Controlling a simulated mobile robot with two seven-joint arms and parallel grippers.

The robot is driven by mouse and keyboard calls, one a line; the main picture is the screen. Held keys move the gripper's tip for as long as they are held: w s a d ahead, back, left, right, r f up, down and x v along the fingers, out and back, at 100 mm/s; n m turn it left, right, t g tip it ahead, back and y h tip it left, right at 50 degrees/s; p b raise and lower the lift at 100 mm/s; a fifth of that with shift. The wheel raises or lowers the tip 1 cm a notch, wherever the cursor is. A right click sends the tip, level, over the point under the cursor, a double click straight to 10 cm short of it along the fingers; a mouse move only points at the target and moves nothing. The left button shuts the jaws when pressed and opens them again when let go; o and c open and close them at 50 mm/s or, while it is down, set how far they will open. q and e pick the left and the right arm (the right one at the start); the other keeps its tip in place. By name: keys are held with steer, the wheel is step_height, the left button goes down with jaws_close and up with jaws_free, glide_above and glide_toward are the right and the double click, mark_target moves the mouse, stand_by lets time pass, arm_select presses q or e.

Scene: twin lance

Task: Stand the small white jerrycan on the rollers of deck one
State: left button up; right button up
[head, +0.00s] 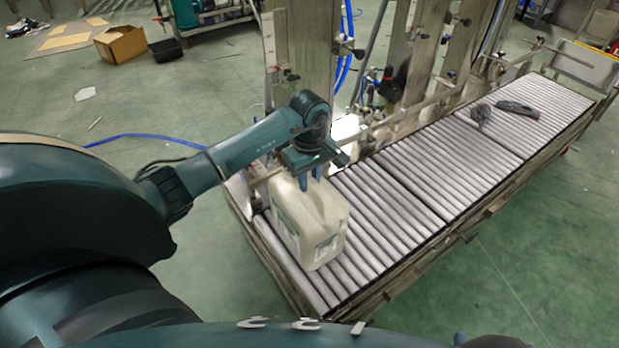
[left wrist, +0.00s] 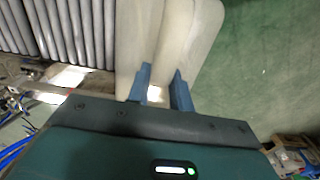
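The white jerrycan (head: 295,222) is upright over the rollers (head: 385,208) at the near left end of the conveyor, with a label low on its side. Its base looks to be at the rollers, but I cannot tell whether it bears on them. My left gripper (head: 311,178) points down at its top. In the left wrist view the two blue fingers (left wrist: 162,82) are apart, with pale jerrycan (left wrist: 195,30) between and beyond them. Whether they pinch the handle is not clear. My right gripper is not in view.
Steel posts (head: 310,70) and a rail with fittings stand along the conveyor's far side. A dark tool (head: 516,107) and a dark clump (head: 481,114) lie on the far rollers. The middle rollers are clear. A cardboard box (head: 121,44) is on the floor behind.

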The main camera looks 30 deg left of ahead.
arm_select(q)
steer(key=o, duration=0.4)
